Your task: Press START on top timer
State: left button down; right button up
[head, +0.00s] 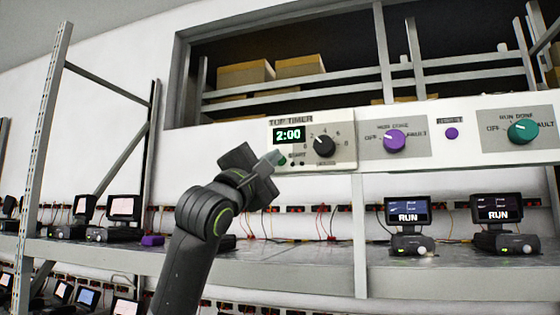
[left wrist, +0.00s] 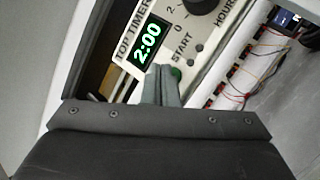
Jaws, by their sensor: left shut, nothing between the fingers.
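The top timer (head: 312,143) is a cream panel on the upper beam, with a lit green display reading 2:00 and a black hours knob (head: 325,146). In the left wrist view the panel's display (left wrist: 149,43) also reads 2:00. My right gripper is not in view.
Right of the timer, the beam carries a purple knob (head: 394,141), a small purple button (head: 451,133) and a teal knob (head: 522,131). Below, the shelf (head: 390,270) holds devices whose screens (head: 408,211) read RUN. Cardboard boxes (head: 246,74) sit behind the beam.

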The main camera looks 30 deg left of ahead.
pick_arm(q)
jog(key=shift+w+a, duration=0.1)
jog(key=shift+w, duration=0.35)
jog(key=shift+w+a, duration=0.1)
jog(key=shift+w, duration=0.25)
dwell(0.7)
dwell(0.3)
jog(key=shift+s+f+b, duration=0.15)
jog(key=shift+s+b, duration=0.35)
jog(key=shift+b, duration=0.3)
jog(key=shift+s+d, duration=0.2)
jog(key=shift+s, duration=0.05)
